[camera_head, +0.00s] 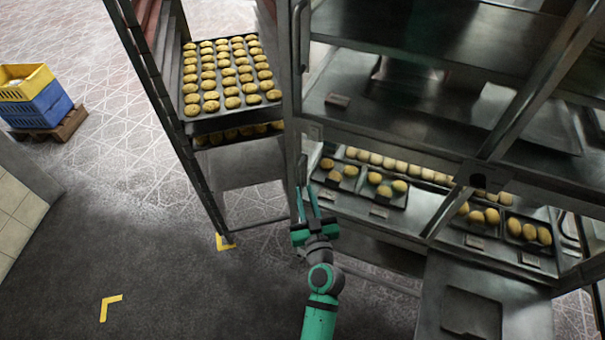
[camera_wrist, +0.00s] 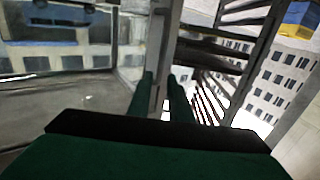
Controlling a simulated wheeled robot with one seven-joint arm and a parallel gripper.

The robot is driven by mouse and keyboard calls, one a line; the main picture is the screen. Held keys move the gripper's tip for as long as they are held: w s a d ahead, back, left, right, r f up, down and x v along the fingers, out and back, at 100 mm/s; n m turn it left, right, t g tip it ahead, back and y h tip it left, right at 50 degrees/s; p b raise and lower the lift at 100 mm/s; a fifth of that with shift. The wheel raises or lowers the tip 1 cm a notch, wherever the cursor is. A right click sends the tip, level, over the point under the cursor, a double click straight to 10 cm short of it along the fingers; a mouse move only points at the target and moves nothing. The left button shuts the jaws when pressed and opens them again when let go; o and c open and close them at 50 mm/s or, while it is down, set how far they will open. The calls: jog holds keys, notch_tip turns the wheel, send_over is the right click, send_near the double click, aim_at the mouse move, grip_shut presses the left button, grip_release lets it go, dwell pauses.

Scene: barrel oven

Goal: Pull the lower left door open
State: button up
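The lower left door (camera_head: 345,205) of the oven appears closed, with trays of bread rolls showing behind its glass. Its upright metal handle (camera_head: 303,170) is at the door's left edge. My gripper (camera_head: 306,189) is at the lower end of this handle, with its green fingers pointing up and apart. In the wrist view, the fingers of my gripper (camera_wrist: 161,76) lie on either side of an upright metal bar (camera_wrist: 160,45), which seems to be the handle. Firm contact with the bar does not show. The fingertips are partly hard to make out.
A tall rack (camera_head: 218,175) with trays of rolls (camera_head: 230,75) stands close to the left of the oven. An upper handle (camera_head: 300,35) is above. A metal flap (camera_head: 480,305) juts out at lower right. The floor (camera_head: 190,290) at lower left is clear. Crates (camera_head: 40,105) are far left.

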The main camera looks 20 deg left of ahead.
aim_at(300, 176)
jog(key=x, duration=0.8)
jog(key=shift+w+a, duration=0.25)
jog(key=shift+w, duration=0.05)
